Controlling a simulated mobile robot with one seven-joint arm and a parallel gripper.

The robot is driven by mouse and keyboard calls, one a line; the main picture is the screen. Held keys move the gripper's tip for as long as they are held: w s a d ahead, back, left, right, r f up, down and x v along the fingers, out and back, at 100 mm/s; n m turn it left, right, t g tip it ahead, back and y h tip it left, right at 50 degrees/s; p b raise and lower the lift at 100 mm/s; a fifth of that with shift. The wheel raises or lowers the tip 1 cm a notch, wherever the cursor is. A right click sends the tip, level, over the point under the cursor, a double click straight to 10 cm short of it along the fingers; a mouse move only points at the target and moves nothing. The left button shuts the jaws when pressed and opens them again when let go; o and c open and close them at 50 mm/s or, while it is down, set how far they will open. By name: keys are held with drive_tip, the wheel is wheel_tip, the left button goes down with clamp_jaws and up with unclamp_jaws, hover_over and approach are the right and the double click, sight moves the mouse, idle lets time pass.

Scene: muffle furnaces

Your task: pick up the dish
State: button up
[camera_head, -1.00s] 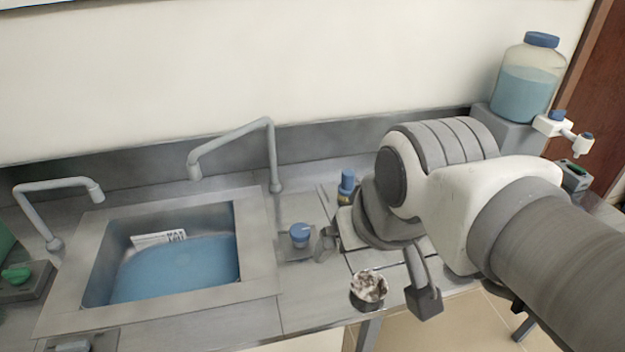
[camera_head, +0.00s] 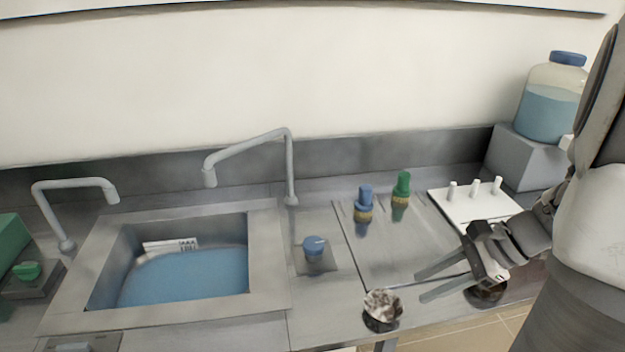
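A small round dish (camera_head: 382,321) with mottled white and brown contents stands near the counter's front edge. A second dark round dish (camera_head: 486,297) shows partly, below and behind my gripper. My gripper (camera_head: 422,287) is open, its two fingers pointing left toward the mottled dish, with a gap between the fingertips and that dish. A thin line runs from the mottled dish between the fingers; I cannot tell whether it is a rod or a counter edge.
Blue-topped (camera_head: 364,203) and green-topped (camera_head: 402,188) brushes or bottles stand behind. A white pegged board (camera_head: 465,211) and a large blue-capped jar (camera_head: 549,100) are at right. A sink (camera_head: 268,255) and a blue knob (camera_head: 314,246) are left. The recessed counter panel is mostly clear.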

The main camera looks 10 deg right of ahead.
drive_tip(key=s+d+f+m+t+y+b, duration=0.1)
drive_tip(key=s+d+f+m+t+y, duration=0.1)
drive_tip(key=d+f+m+t, duration=0.35)
drive_tip(key=m+t+h+b, duration=0.1)
drive_tip(key=m+t+b, duration=0.15)
drive_tip(key=m, duration=0.75)
approach(401, 297)
drive_tip(key=shift+t, duration=0.3)
drive_tip(key=a, duration=0.1)
drive_tip(key=a+r, duration=0.1)
drive_tip(key=a, duration=0.2)
drive_tip(key=shift+w+r, duration=0.1)
drive_tip(key=shift+r, duration=0.3)
drive_tip(key=shift+h, duration=0.3)
drive_tip(key=shift+d+x, duration=0.2)
drive_tip(key=shift+x, duration=3)
drive_tip(key=shift+w, duration=0.15)
clamp_jaws()
